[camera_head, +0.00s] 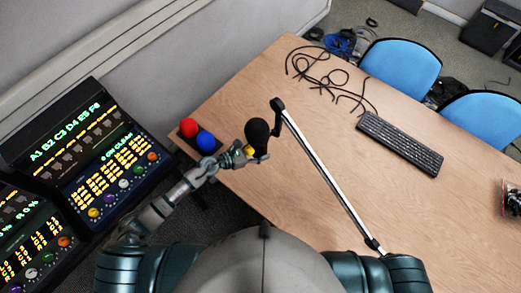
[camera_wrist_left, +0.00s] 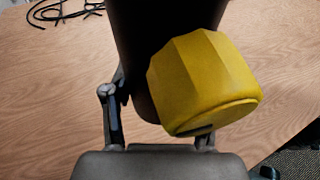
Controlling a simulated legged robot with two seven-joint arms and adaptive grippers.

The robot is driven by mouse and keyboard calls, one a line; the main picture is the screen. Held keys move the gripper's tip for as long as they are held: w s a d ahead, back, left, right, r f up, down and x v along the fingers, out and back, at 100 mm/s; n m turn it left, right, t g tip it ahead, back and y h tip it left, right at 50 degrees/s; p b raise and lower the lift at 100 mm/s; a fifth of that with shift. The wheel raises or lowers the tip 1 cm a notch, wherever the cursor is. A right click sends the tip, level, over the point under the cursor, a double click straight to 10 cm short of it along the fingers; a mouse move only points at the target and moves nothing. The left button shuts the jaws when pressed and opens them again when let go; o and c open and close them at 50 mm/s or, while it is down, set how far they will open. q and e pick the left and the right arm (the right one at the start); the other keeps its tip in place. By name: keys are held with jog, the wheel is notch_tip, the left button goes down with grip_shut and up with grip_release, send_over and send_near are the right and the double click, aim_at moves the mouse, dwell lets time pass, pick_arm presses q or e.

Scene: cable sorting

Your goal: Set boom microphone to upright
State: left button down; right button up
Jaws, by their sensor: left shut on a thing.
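My left gripper (camera_head: 243,156) is shut on the microphone near the yellow part. In the left wrist view, the dark microphone body (camera_wrist_left: 150,50) and the faceted yellow part (camera_wrist_left: 205,83) fill the space ahead of my fingers, hiding part of the grip. My right gripper is not in view.
The wooden table (camera_head: 310,215) carries a black keyboard (camera_head: 400,143) and loose black cables (camera_head: 325,72). A lit control console (camera_head: 90,150) stands left. Blue chairs (camera_head: 400,66) stand behind.

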pick_arm(q)
jog(key=shift+a, duration=0.1)
dwell(0.3)
jog(key=shift+c, duration=1.6)
grip_release()
jog(key=shift+w, duration=0.1)
jog(key=v, duration=1.2)
jog(key=shift+f, duration=0.1)
